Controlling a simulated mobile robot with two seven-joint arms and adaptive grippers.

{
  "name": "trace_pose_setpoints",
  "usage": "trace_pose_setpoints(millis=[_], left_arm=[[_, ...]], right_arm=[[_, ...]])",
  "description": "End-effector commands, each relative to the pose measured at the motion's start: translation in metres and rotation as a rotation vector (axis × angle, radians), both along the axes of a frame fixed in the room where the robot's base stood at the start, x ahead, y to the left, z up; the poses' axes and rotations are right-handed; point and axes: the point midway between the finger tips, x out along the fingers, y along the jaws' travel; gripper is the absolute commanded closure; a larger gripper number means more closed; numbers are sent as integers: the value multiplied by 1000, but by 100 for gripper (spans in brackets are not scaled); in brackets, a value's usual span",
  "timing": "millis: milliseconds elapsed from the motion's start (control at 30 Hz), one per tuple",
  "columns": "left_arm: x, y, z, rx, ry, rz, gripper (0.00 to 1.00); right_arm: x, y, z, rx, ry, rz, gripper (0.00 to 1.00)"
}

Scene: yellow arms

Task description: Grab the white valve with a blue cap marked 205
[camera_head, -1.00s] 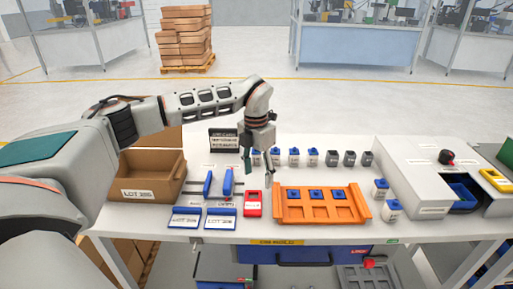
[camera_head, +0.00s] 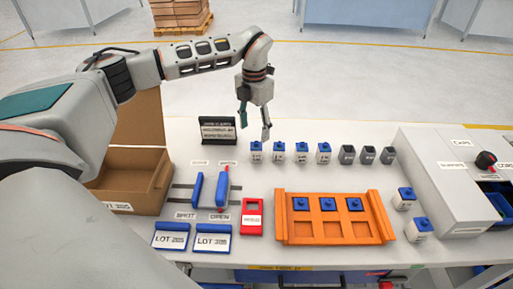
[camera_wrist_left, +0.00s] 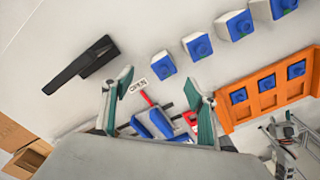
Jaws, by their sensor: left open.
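Several white valves with blue caps stand in a row at the back of the table, the leftmost (camera_head: 256,153) to the fourth (camera_head: 323,153). Two more stand at the right, a rear one (camera_head: 406,198) and a front one (camera_head: 419,230). Their markings are too small to read, so I cannot tell which is 205. My left gripper (camera_head: 254,127) is open and empty, just above and behind the leftmost valve in the head view. In the left wrist view the open fingers (camera_wrist_left: 158,92) have the valve row, nearest one (camera_wrist_left: 163,67), beyond them. My right gripper is not in view.
An orange tray (camera_head: 281,238) holds three blue-capped pieces. Grey pieces (camera_head: 367,155) continue the row. A black sign (camera_head: 217,131), cardboard box (camera_head: 125,180), blue-handled slides (camera_head: 196,189), red holder (camera_head: 252,218) and white machine (camera_head: 440,180) stand around. Table behind the row is clear.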

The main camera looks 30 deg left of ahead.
Motion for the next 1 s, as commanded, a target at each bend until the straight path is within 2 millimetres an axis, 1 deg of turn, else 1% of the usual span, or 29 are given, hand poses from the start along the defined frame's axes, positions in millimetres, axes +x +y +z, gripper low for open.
trace_pose_setpoints(millis=[33,267,400,500,600,800,833,867,900,967,1000], left_arm=[[-1,-1,-6,-1,2,0,42],[-1,-5,-30,-1,3,-2,42],[-1,-8,-51,-1,4,1,42],[0,-8,-62,-1,2,0,42],[1,-8,-67,0,0,-1,42],[1,-8,-68,0,-1,-1,42],[1,-8,-68,0,-1,0,45],[1,-8,-68,0,-1,0,52],[1,-8,-68,0,-1,0,63],[1,-8,-68,0,-1,0,78],[1,-8,-68,0,-1,0,84]], right_arm=[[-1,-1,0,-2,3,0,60],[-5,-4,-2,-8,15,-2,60],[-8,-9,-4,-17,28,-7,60],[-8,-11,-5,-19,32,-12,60],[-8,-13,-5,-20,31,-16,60],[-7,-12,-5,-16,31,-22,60],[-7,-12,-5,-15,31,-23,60],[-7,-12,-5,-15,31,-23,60],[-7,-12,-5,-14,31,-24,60],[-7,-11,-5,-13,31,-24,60],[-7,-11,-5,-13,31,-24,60]])
